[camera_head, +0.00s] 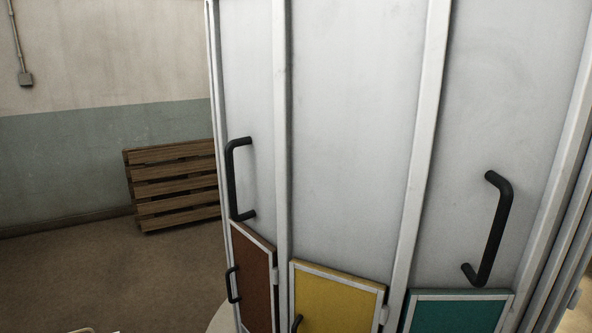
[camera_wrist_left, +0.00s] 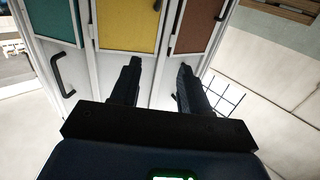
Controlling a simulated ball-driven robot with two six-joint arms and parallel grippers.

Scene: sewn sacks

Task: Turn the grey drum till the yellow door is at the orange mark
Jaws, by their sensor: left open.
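The grey drum (camera_head: 352,120) fills the middle and right of the head view, with pale upright ribs and black bar handles (camera_head: 497,228) (camera_head: 233,180). The yellow door (camera_head: 335,303) is low on it, between a brown door (camera_head: 254,275) and a teal door (camera_head: 455,315). The left wrist view shows the yellow door (camera_wrist_left: 127,25) at top centre, teal to its left and brown to its right. My left gripper (camera_wrist_left: 159,66) is open, its fingers pointing toward the drum near the yellow and brown doors. Nothing shows between the fingers; contact cannot be told. I see no orange mark.
A wooden slatted pallet (camera_head: 172,185) leans at the wall left of the drum. Brown floor (camera_head: 110,270) lies open in front of it. A thin dark wire grid (camera_wrist_left: 218,95) shows right of my left fingers in the wrist view.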

